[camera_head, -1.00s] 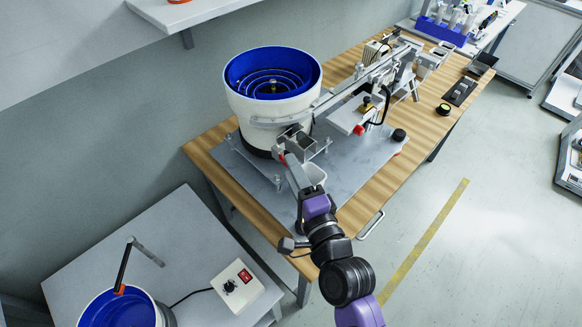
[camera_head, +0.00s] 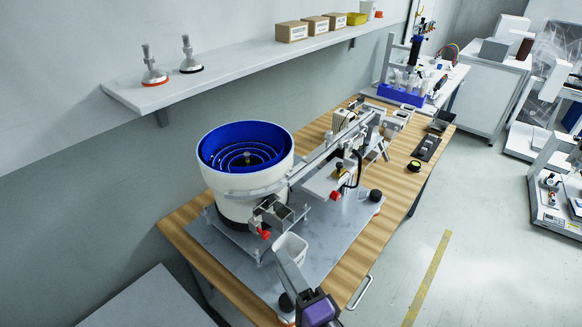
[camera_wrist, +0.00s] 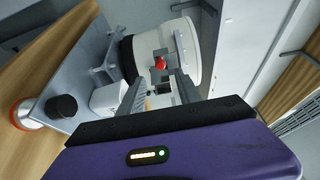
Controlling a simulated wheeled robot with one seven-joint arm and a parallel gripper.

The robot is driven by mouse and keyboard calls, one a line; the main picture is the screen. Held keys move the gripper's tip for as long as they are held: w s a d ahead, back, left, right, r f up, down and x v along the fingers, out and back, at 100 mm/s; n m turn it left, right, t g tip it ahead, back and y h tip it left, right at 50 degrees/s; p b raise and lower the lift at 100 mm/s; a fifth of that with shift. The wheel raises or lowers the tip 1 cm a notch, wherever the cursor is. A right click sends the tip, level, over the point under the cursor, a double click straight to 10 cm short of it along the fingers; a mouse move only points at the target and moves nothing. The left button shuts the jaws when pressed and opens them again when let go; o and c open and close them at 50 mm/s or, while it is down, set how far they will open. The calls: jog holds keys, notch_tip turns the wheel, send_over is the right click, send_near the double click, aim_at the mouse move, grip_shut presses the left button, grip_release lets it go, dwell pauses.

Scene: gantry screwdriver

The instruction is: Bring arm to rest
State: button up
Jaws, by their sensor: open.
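My arm enters from the bottom of the head view, with its purple wrist at the front edge of the wooden table. My gripper (camera_wrist: 160,92) is open in the wrist view, its two grey fingers apart and nothing seen between them.
The wooden table (camera_head: 192,212) carries a rail mechanism (camera_head: 340,150) to the right of the feeder. A wall shelf (camera_head: 220,75) holds two metal feet and several boxes. A grey side table (camera_head: 150,300) stands at lower left.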

jog(key=s+d+r+n+t+h, duration=0.2)
jog(key=s+d+n+h, duration=0.2)
jog(key=s+d+n, duration=0.55)
jog(key=s+d+n+g+h, duration=0.1)
jog(key=s+d, duration=0.3)
jog(key=s, duration=0.3)
jog(key=s+d+f+g+h, duration=0.1)
jog(key=s+d+h, duration=0.1)
jog(key=s+d, duration=0.2)
jog(key=s+d+n+g+h, duration=0.1)
jog(key=s+d, duration=0.3)
jog(key=s, duration=0.7)
jog(key=shift+d+f+n+h, duration=0.2)
jog(key=shift+f+n+h, duration=0.15)
jog(key=shift+f+h, duration=0.05)
jog(key=shift+c, duration=0.5)
